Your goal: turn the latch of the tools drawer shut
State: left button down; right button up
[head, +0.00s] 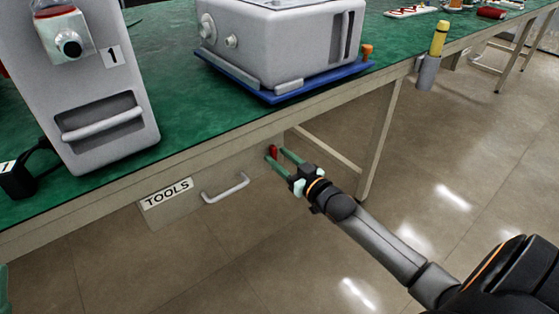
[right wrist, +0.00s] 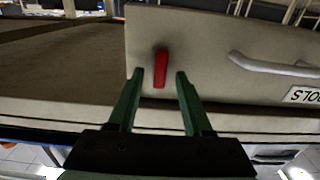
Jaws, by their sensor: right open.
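The tools drawer (head: 172,211) is set under the green bench top, with a "TOOLS" label (head: 166,194) and a pale bar handle (head: 226,188). Its front looks flush with the bench frame. The red latch (head: 273,150) is on the drawer front, right of the handle. In the right wrist view the latch (right wrist: 161,68) stands lengthwise up the picture, tilted slightly. My right gripper (head: 278,156) is open, its green fingers either side of the latch, with gaps on both sides. I cannot tell whether the tips reach past it. A green sliver at the left edge may be my left gripper.
A grey canister unit marked 1 (head: 96,110) and a grey pump housing (head: 285,45) on a blue tray (head: 268,94) stand on the bench (head: 190,118) above. A bench leg (head: 378,140) is right of the drawer. The floor in front is clear.

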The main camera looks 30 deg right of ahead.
jog(key=shift+w, duration=0.2)
grip_shut()
dwell(0.3)
